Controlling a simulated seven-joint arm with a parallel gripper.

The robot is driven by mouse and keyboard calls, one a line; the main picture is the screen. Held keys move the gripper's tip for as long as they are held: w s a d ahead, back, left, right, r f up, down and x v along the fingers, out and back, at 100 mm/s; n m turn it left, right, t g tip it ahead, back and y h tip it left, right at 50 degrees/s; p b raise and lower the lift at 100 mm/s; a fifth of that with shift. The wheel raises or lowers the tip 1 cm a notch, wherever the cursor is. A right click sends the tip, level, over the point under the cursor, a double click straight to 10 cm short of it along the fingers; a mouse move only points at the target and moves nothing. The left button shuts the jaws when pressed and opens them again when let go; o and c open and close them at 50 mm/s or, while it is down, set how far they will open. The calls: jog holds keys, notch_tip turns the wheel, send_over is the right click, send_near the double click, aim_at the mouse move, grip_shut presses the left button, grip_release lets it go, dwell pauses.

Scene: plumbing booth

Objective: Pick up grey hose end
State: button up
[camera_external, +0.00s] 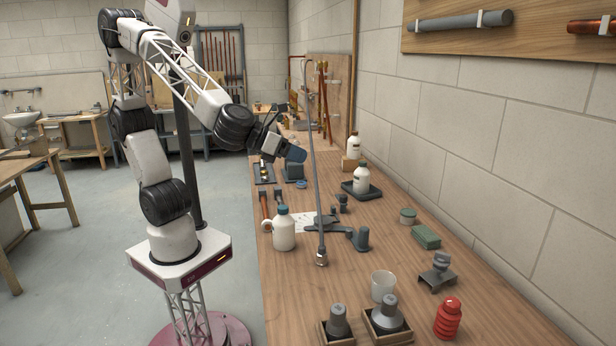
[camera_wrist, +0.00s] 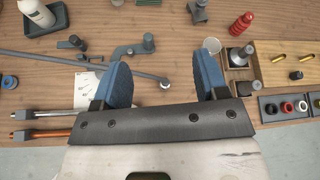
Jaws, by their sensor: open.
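The grey hose (camera_external: 317,185) is long and thin. In the external view it runs down from the back of the bench to a metal fitting at its end (camera_external: 321,258), near the bench surface. In the wrist view the hose (camera_wrist: 70,64) comes in from the left and its end (camera_wrist: 165,83) shows between my two blue fingers. My gripper (camera_external: 298,152) is open and empty, above the bench and up-left of the hose end in the external view. The fingers also show spread apart in the wrist view (camera_wrist: 164,68). I cannot tell the exact height gap.
A white jug (camera_external: 284,232) and a grey bracket (camera_external: 335,228) on a paper sheet stand near the hose end. A clear cup (camera_external: 382,286), wooden boxes with grey fittings (camera_external: 388,325) and a red bottle (camera_external: 448,318) are at the front. The wall is on the right.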

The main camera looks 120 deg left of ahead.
jog(key=w+d+m+t, duration=0.1)
jog(key=w+m, duration=0.2)
jog(key=m, duration=0.1)
send_near(322, 255)
jog(key=w+a, duration=0.2)
jog(key=a, duration=0.1)
jog(key=shift+w+a+f, duration=0.15)
jog(key=shift+w+f, duration=0.05)
jog(key=shift+w, duration=0.1)
jog(key=shift+x, duration=1.15)
jog(key=shift+w+a+f, duration=0.1)
jog(key=shift+x, duration=2.45)
jog(key=shift+f, duration=0.1)
